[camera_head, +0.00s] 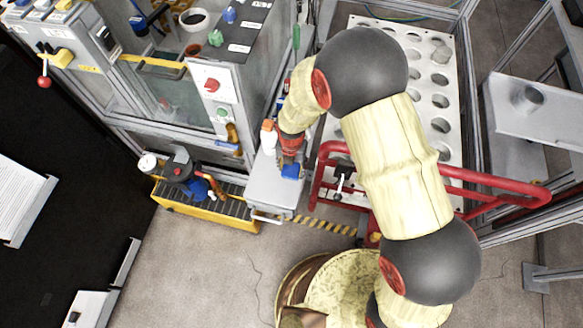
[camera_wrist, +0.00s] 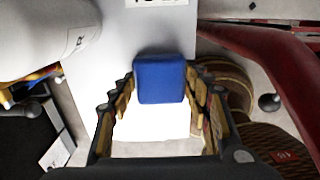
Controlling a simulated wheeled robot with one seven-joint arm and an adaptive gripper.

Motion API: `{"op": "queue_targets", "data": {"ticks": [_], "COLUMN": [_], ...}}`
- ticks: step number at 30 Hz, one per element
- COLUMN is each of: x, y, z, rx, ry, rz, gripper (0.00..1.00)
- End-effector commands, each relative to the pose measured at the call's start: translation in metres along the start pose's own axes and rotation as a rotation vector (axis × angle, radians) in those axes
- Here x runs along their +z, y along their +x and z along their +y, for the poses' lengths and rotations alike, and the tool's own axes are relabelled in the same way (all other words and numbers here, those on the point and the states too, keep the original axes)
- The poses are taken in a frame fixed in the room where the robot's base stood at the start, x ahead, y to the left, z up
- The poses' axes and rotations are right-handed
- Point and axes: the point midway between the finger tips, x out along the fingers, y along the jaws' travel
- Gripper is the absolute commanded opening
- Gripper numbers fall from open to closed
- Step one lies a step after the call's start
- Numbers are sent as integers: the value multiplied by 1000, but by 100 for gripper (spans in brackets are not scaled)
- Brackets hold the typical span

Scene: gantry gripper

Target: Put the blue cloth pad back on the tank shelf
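The blue cloth pad (camera_wrist: 160,80) is a small blue block in the middle of the wrist view. It also shows in the head view (camera_head: 291,171), just below my gripper's end. My gripper (camera_wrist: 161,76) has one finger on each side of the pad, and the fingertips appear to touch its sides. In the head view my gripper (camera_head: 291,155) points down over the pale shelf (camera_head: 270,192) beside the tank. I cannot tell whether the pad touches the shelf top. A bright white patch shows between the fingers below the pad.
Bottles with orange and white caps (camera_head: 268,135) stand at the shelf's back. A red tubular rail (camera_head: 480,178) runs close on the right, before a perforated white plate (camera_head: 441,100). A yellow-sided roller tray (camera_head: 205,208) with a blue container (camera_head: 183,178) is to the left.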

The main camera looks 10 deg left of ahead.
Motion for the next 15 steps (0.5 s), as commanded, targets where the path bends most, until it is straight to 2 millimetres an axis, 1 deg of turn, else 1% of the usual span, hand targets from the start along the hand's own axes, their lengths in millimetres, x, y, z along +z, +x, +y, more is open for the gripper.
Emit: {"op": "queue_targets", "data": {"ticks": [1,9,15], "x": [0,0,0], "y": [0,0,0], "z": [0,0,0], "rx": [0,0,0], "ry": [0,0,0], "rz": [0,0,0], "gripper": [51,66,67]}}
